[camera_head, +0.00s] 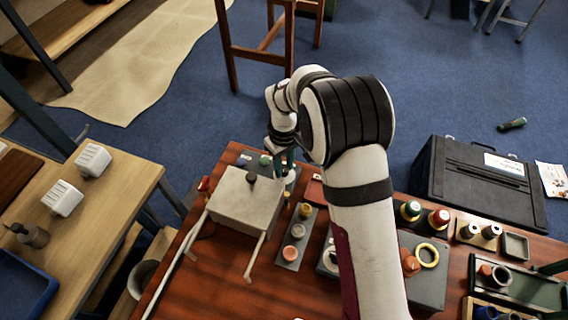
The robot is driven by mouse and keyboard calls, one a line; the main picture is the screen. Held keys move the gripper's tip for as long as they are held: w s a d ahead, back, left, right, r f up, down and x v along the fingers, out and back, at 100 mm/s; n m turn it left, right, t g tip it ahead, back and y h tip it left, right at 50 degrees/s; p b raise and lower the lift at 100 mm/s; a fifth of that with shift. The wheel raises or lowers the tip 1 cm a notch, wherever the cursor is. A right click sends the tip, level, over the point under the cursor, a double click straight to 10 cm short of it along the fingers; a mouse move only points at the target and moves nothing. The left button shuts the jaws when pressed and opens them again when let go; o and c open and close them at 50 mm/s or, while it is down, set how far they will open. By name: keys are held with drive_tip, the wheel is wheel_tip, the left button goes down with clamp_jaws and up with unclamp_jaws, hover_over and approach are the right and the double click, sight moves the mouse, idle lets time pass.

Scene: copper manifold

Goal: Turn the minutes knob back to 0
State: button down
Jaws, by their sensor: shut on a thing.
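A small grey panel (247,167) stands at the far edge of the red-brown table, behind a pale box. My gripper (284,168) reaches down over the panel's right part, just right of the green knob. It is shut on a knob there, which its fingers mostly hide. I cannot read any label or scale, so the minutes knob's setting cannot be told.
The pale box (238,204) with a black knob on top stands close in front of the gripper. A strip of round buttons (293,240) lies to its right. A black case (478,182) stands at the right. My arm hides the table's middle.

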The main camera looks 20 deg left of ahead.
sight(284, 168)
drive_tip(key=c, duration=0.6)
unclamp_jaws()
wheel_tip(284, 168, up, 16)
drive_tip(key=shift+f, duration=0.1)
drive_tip(key=s+d+r+m+y, duration=0.1)
drive_tip(key=s+d+r+m, duration=0.2)
drive_tip(key=s+d+m, duration=0.4)
drive_tip(key=s+d+r+m, duration=0.3)
drive_tip(key=s+d, duration=0.2)
drive_tip(key=d, duration=0.5)
drive_tip(key=s+d+f+m, duration=0.1)
drive_tip(key=s+m, duration=0.1)
drive_tip(key=s, duration=0.2)
drive_tip(key=s+d+f+m, duration=0.2)
drive_tip(key=s, duration=0.2)
drive_tip(key=s+d+f+m, duration=0.1)
drive_tip(key=s+d+m, duration=0.1)
drive_tip(key=s+m, duration=0.1)
drive_tip(key=shift+s+f+y, duration=0.2)
drive_tip(key=shift+s+y, duration=0.2)
drive_tip(key=shift+s, duration=0.5)
